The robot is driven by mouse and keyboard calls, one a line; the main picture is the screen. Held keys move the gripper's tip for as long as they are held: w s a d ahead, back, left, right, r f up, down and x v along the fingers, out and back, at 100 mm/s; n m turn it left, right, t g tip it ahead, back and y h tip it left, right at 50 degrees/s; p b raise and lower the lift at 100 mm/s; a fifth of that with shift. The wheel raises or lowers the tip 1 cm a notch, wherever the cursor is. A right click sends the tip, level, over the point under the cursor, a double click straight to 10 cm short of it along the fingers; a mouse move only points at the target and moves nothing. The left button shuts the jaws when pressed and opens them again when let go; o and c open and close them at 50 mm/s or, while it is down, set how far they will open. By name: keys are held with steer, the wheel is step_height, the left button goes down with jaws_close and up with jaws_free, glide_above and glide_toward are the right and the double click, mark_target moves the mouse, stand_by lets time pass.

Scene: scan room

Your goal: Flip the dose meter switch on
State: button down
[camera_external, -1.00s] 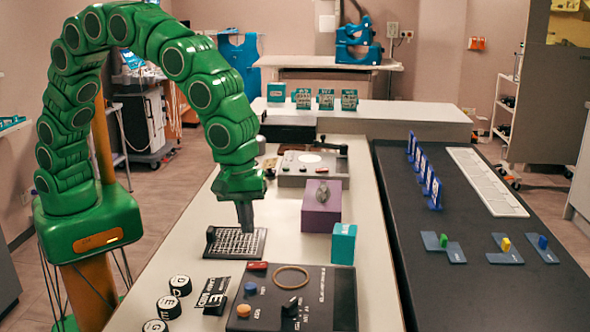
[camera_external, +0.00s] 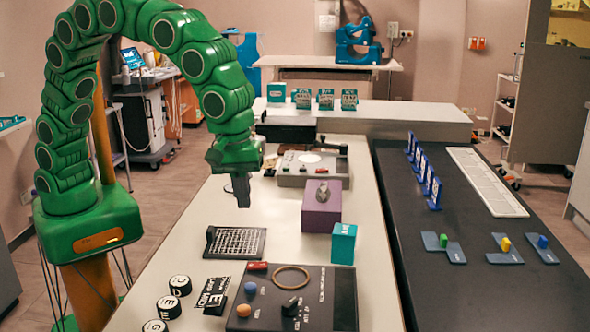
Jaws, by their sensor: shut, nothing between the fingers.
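No label readable here marks the dose meter, so I cannot tell which device it is. A black plate with a white grid (camera_external: 242,244) lies on the pale bench, with a small upright black piece (camera_external: 210,234) at its left end. A dark panel (camera_external: 325,305) in front carries a black switch-like lever (camera_external: 290,307), a ring and coloured buttons. A purple box (camera_external: 318,217) has a grey knob (camera_external: 322,192) on it. My gripper (camera_external: 243,204) is shut and empty, pointing down above and behind the grid plate, touching nothing.
A grey device (camera_external: 300,178) with a dark lever stands further back. A teal box (camera_external: 344,243) is beside the purple box. Round black lettered pieces (camera_external: 180,285) lie front left. A dark counter (camera_external: 450,290) on the right holds small coloured switch-like pieces.

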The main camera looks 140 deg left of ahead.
mark_target(263, 264)
steer(key=shift+w+a+r, duration=0.1)
steer(key=shift+w+a, duration=0.3)
steer(key=shift+a, duration=0.1)
steer(key=f, duration=0.4)
steer(key=w+a+f, duration=0.1)
steer(key=f, duration=0.9)
steer(key=shift+w+a, duration=0.2)
